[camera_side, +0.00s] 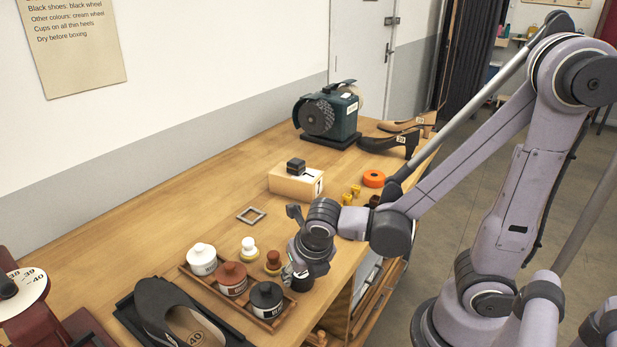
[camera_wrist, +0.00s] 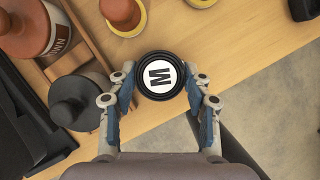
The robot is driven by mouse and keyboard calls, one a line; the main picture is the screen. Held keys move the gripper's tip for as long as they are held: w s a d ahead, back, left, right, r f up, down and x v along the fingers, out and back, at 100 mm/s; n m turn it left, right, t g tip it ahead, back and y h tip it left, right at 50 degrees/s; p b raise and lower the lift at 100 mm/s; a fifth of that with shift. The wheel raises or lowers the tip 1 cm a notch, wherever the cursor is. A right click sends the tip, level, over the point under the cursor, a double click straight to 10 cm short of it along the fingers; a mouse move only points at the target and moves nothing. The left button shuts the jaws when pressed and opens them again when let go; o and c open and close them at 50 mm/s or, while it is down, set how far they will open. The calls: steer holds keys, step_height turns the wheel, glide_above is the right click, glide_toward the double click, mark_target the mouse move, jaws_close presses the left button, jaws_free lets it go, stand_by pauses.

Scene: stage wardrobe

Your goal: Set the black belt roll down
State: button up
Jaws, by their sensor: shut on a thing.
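In the side view my gripper (camera_side: 298,276) is low near the front edge of the bench, just right of the tray of pots.
A wooden tray (camera_side: 186,268) holds white (camera_side: 201,259), red-brown (camera_side: 231,278) and black (camera_side: 267,300) pots, close beside my gripper.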

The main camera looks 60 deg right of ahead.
steer(key=shift+f, duration=0.15)
steer(key=o, duration=1.2)
steer(key=shift+v, duration=6.15)
steer(key=w+d+m+t, duration=0.1)
steer(key=d+m, duration=0.1)
steer(key=m, duration=0.8)
steer(key=w+d+m+t+y, duration=0.1)
steer(key=d+m, duration=0.1)
steer(key=m, duration=0.7)
steer(key=d+m+t+y, duration=0.1)
steer(key=m, duration=0.9)
steer(key=shift+w+d+m, duration=0.3)
steer(key=shift+w+d, duration=0.1)
